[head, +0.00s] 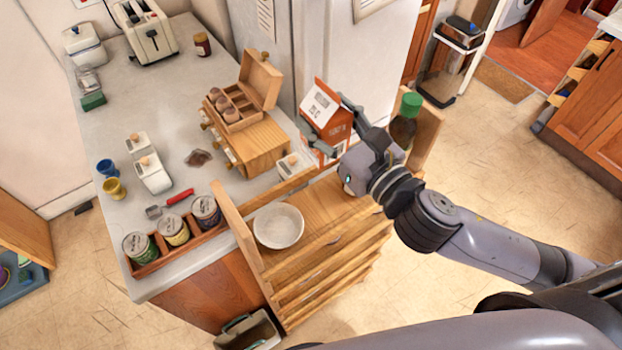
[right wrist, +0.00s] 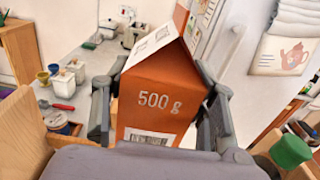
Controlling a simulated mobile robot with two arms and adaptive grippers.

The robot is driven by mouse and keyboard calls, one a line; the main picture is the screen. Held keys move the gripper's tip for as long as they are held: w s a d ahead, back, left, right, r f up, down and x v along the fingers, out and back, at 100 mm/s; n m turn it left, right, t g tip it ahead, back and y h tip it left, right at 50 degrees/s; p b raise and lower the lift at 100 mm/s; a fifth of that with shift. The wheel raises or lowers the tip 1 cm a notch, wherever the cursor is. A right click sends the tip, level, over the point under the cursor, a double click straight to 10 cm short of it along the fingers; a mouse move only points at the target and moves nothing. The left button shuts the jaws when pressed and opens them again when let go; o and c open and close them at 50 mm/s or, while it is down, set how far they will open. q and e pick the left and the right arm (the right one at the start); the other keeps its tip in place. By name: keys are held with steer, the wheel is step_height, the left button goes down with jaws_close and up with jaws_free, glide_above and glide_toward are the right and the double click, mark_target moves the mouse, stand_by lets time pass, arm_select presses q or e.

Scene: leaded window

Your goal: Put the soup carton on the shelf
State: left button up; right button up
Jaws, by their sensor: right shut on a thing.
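The soup carton (head: 336,135) is orange-red with a white, gabled top. My right gripper (head: 328,122) is shut on it, one finger on each side. In the right wrist view the carton (right wrist: 158,95) shows "500 g" and stands roughly upright between the fingers. The wooden shelf (head: 338,212) has slatted tiers and tall side boards. The carton is at the back of its top board; I cannot tell whether its base touches. My left gripper is not in view.
A white bowl (head: 279,226) sits at the left of the top board. A dark jar with a green lid (head: 410,104) stands at its right end. The counter to the left holds a wooden drawer box (head: 258,146), a can rack and white canisters. Bare board lies between bowl and jar.

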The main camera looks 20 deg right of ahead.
mark_target(339, 144)
steer(key=f+b, duration=0.3)
steer(key=b, duration=0.1)
steer(key=shift+d+f, duration=0.2)
steer(key=shift+d, duration=0.05)
step_height(339, 144, down, 4)
steer(key=shift+s+r, duration=0.1)
step_height(339, 144, down, 12)
steer(key=b, duration=0.2)
steer(key=shift+r+b, duration=0.2)
steer(key=shift+b, duration=0.2)
steer(key=shift+f, duration=0.3)
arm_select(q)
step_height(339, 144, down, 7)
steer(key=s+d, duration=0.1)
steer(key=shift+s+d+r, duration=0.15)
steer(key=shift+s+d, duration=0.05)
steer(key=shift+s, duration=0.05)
arm_select(e)
steer(key=shift+a, duration=0.1)
